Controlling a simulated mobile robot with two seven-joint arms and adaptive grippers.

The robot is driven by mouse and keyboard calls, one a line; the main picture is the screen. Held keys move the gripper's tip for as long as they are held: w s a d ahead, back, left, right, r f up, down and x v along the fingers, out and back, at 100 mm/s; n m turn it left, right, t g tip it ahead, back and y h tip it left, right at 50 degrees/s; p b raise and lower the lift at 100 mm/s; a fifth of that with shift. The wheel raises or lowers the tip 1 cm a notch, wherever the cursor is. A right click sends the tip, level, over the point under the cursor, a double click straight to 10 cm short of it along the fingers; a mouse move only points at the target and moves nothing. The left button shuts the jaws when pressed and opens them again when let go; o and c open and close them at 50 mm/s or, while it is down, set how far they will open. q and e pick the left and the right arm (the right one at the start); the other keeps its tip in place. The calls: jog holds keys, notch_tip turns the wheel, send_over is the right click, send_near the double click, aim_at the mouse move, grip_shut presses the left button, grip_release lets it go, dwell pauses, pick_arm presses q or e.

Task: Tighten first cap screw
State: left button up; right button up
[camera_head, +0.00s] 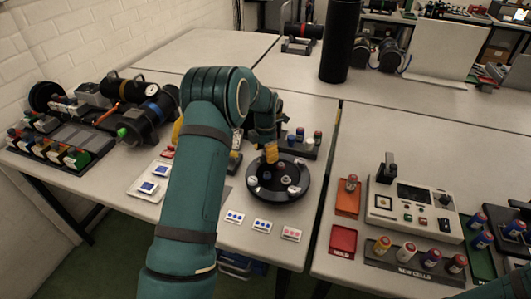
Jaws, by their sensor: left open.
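My left arm reaches up from the bottom and bends over the near-left table. My left gripper (271,153), with yellowish fingertips, is open and points down just above a round black disc (262,193). Several small round pieces, grey and red, sit on the disc; which of them is a cap screw I cannot tell. The gap between the fingertips and these pieces is too small to judge. A black cylinder with a green tip (150,120) lies at the left of the table. Part of my right arm shows at the bottom right corner; its gripper is out of view.
A dark rack (309,148) with small cells stands behind the disc. Flat cards (262,225) lie in front of it. On the right table are a tester box (413,208), red trays (342,241) and a new-cells rack (411,271). A tall black cylinder (340,40) stands behind.

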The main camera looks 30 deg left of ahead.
pick_arm(q)
grip_shut()
